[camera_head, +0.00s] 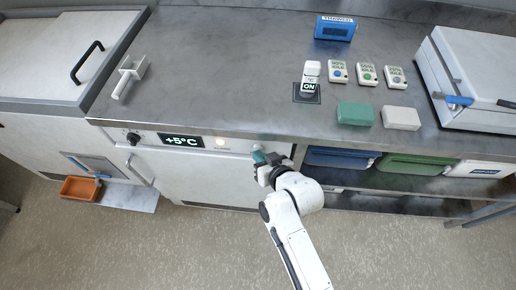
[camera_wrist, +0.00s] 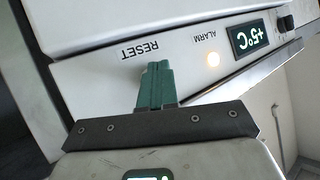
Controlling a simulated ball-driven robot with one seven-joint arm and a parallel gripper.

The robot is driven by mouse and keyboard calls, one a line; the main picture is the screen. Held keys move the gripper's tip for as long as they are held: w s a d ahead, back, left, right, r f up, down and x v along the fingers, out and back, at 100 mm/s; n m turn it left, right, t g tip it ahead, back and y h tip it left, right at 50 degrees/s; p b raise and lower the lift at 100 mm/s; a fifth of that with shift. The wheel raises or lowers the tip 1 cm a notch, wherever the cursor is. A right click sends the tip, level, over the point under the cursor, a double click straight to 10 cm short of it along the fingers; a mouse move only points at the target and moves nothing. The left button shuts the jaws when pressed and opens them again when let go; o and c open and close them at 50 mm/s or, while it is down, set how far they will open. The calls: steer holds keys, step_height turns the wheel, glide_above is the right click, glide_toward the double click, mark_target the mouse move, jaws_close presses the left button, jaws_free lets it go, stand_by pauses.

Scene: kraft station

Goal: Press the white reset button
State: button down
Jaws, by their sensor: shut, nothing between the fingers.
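My gripper (camera_head: 259,157) is at the front panel of the cooler under the steel counter, its green fingers pressed together and empty. In the wrist view the fingers (camera_wrist: 156,72) point at the panel just beside the upside-down RESET label (camera_wrist: 140,51). The white reset button is not clearly visible; the fingers cover the spot by the label. I cannot tell whether the fingertips touch it. The display (camera_head: 181,141) reads +5°C.
A black knob (camera_head: 133,138) sits left of the display. An orange bin (camera_head: 80,188) is low at the left. Blue (camera_head: 340,158) and green (camera_head: 415,164) bins are under the counter at right. The counter (camera_head: 220,80) is clear above the panel. The floor in front is open.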

steer(key=shift+w, duration=0.15)
stand_by(0.4)
steer(key=shift+s+p, duration=0.45)
steer(key=shift+s, duration=0.4)
steer(key=s+p, duration=0.2)
steer(key=s, duration=0.3)
steer(key=shift+a, duration=0.1)
stand_by(0.8)
